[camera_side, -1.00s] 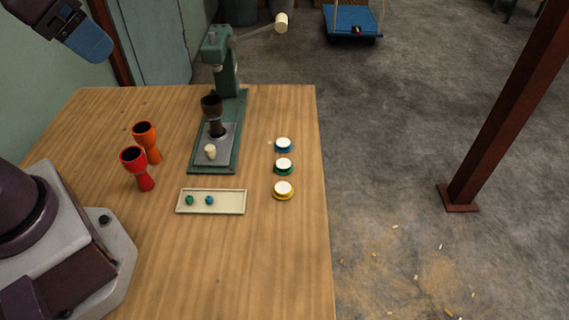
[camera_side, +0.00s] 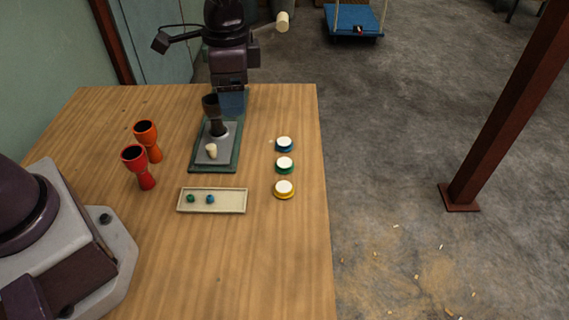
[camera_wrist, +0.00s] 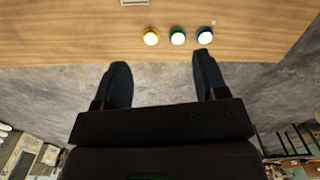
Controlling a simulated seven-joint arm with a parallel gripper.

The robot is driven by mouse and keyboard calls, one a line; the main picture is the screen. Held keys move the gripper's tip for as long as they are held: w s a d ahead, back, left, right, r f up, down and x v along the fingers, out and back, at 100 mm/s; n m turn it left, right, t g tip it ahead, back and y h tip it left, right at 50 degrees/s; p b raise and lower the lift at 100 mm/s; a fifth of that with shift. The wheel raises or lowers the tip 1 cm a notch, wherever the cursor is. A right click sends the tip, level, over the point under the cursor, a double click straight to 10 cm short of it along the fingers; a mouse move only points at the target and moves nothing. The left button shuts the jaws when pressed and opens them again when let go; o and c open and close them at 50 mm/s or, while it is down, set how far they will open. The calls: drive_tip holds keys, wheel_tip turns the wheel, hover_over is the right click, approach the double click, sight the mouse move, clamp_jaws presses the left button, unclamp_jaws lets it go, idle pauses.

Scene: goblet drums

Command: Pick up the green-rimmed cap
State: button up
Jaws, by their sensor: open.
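The green-rimmed cap (camera_side: 285,164) has a white top and lies on the wooden table near its right edge. It sits in a row between the blue-rimmed cap (camera_side: 284,143) and the yellow-rimmed cap (camera_side: 284,188). In the wrist view the green-rimmed cap (camera_wrist: 177,38) is between the yellow and blue ones, beyond the fingertips. My gripper (camera_wrist: 163,66) is open and empty, its two dark fingers wide apart.
A green press (camera_side: 232,161) holds a black goblet drum (camera_side: 211,107) and a small cream piece (camera_side: 211,151). Orange (camera_side: 154,153) and red (camera_side: 146,181) goblet drums stand left. A tray (camera_side: 229,202) holds two small pieces.

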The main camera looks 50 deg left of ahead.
sight(285, 162)
drive_tip(key=w+d+f+m, duration=0.3)
drive_tip(key=w+f+m, duration=0.5)
drive_tip(key=w+m, duration=0.1)
wheel_tip(285, 162, down, 13)
drive_tip(key=shift+d+r, duration=0.1)
drive_tip(key=shift+d, duration=0.05)
drive_tip(key=c, duration=0.8)
